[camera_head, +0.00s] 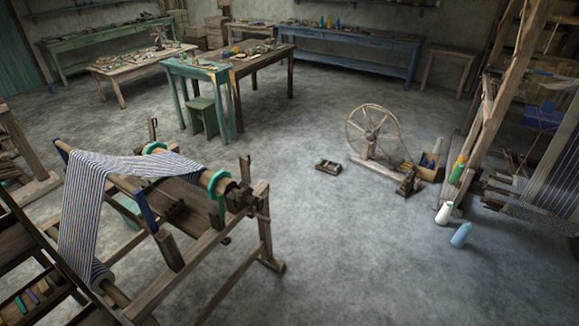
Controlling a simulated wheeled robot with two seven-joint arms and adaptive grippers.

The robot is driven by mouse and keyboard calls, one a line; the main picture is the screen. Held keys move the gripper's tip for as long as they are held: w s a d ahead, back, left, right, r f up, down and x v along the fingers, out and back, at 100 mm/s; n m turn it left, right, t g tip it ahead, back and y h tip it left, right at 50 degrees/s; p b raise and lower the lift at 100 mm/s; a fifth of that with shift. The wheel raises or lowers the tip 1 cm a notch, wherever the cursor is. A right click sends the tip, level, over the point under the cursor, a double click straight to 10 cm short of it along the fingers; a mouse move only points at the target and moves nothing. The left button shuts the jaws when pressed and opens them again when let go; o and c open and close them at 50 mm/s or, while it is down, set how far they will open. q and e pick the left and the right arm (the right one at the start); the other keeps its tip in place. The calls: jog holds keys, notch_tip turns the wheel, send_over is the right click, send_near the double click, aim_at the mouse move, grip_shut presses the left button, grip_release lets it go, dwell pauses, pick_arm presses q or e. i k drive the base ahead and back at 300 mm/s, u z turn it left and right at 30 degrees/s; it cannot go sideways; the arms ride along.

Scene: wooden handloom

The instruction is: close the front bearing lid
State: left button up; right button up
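A wooden loom frame (215,237) stands at the left front and carries a roller (180,166) with striped cloth (90,196) over it. The roller's near end sits in a dark bearing (240,197) on the frame's right side, beside a teal ring (217,183). A short wooden piece (245,168) stands upright at this bearing; it may be the front bearing lid, raised, but it is too small to be sure. A similar upright piece (152,128) stands at the roller's far end. Neither of my grippers is in view.
Open floor (330,230) lies to the right of the frame. Another loom (530,195) is at the right edge. A green table (200,72) and stool (202,117) are behind.

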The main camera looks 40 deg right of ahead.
aim_at(245, 162)
jog(key=z, duration=2.45)
jog(key=i, duration=3.55)
jog(key=u, duration=3.55)
jog(key=k, duration=0.55)
jog(key=z, duration=0.4)
